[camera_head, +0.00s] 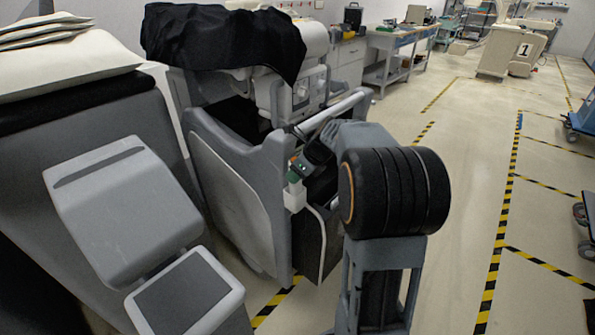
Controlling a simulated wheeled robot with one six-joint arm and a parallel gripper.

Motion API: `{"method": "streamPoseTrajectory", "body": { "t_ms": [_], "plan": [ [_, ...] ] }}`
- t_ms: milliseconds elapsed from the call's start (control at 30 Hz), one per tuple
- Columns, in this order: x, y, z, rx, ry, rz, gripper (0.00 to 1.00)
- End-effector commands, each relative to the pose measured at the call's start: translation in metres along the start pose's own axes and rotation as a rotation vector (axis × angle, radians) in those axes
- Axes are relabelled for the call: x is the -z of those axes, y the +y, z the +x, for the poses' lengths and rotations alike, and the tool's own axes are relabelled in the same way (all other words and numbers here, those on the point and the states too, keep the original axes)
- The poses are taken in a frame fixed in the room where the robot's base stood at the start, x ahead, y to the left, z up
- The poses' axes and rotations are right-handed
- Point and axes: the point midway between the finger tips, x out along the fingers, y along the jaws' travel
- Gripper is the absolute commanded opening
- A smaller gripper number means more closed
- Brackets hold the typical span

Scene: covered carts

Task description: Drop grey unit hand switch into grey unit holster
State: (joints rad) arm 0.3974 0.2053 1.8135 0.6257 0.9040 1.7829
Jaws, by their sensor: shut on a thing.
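The grey unit (235,185) is a covered cart left of centre, with a black cloth over its top. My gripper (310,160) is at its near right corner, below the light handle bar, and mostly hidden behind my own arm. It is shut on the hand switch (299,167), a small grey-green piece with a bright green spot. A small white piece (295,196), which looks like the holster, is on the cart's corner just below the switch. I cannot tell whether the switch touches it or sits inside it.
A grey machine with a tilted panel (125,205) stands close at the left. The black cloth (222,40) hangs over the cart top. A workbench (400,45) stands at the back. The floor at right is open, with yellow-black tape lines (500,230).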

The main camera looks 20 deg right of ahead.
Motion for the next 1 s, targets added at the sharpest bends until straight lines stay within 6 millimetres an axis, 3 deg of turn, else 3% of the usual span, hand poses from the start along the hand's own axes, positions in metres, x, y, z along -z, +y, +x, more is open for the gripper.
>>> {"method": "streamPoseTrajectory", "body": {
  "t_ms": [267, 300, 533, 833, 1000],
  "plan": [
    [0.003, 0.000, 0.004, 0.000, -0.001, 0.001, 0.12],
    [0.003, 0.000, 0.005, -0.001, 0.000, 0.001, 0.46],
    [0.003, 0.000, 0.005, 0.000, 0.000, 0.001, 0.68],
    [0.001, 0.000, 0.002, 0.000, -0.001, 0.000, 0.69],
    [-0.005, -0.001, -0.018, 0.003, -0.003, 0.002, 0.69]
  ]
}}
